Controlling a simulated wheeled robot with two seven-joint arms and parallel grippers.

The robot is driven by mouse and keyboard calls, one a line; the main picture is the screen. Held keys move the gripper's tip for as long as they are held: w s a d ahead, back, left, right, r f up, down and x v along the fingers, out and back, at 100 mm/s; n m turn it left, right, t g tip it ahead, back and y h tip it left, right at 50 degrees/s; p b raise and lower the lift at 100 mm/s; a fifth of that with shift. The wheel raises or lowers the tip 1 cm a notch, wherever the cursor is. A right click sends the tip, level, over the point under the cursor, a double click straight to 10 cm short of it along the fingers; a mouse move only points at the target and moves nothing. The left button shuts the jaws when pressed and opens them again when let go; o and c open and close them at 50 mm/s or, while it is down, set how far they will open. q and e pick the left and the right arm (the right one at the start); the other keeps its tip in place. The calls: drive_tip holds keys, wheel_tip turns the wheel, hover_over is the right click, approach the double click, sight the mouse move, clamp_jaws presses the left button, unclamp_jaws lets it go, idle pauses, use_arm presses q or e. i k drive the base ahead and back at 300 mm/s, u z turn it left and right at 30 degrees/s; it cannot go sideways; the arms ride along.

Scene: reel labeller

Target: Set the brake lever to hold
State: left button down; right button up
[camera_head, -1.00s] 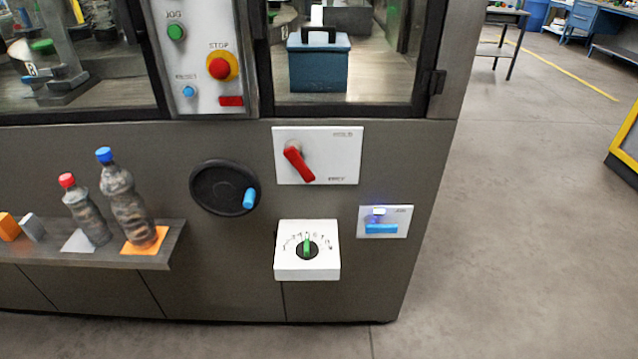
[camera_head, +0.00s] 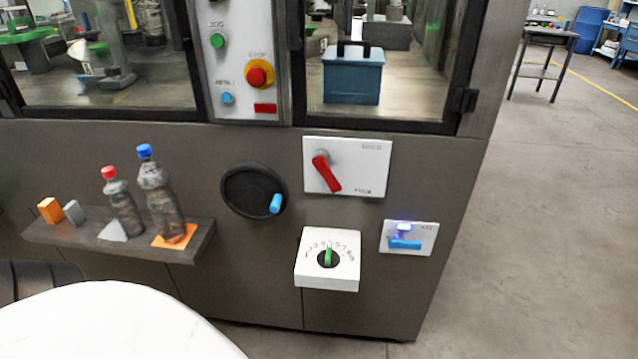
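The red brake lever (camera_head: 327,174) is mounted on a white plate (camera_head: 362,179) on the front of the grey machine. It hangs from its pivot at the upper left of the plate and slants down to the right. Its free end points toward the lower label, which seems to read "FREE". The upper label at the plate's right is too blurred to read surely. Neither of my grippers shows. A white rounded part, apparently of my own body, fills the lower left corner.
Below the plate are a white dial box (camera_head: 312,272) with a green pointer and a blue switch panel (camera_head: 424,246). A black handwheel (camera_head: 240,190) is to the left. A shelf (camera_head: 200,238) with two bottles juts out further left. Open floor (camera_head: 560,220) lies right.

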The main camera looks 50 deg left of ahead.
sight(321, 157)
drive_tip(key=k, duration=0.65)
drive_tip(key=u, duration=0.75)
drive_tip(key=i, duration=0.5)
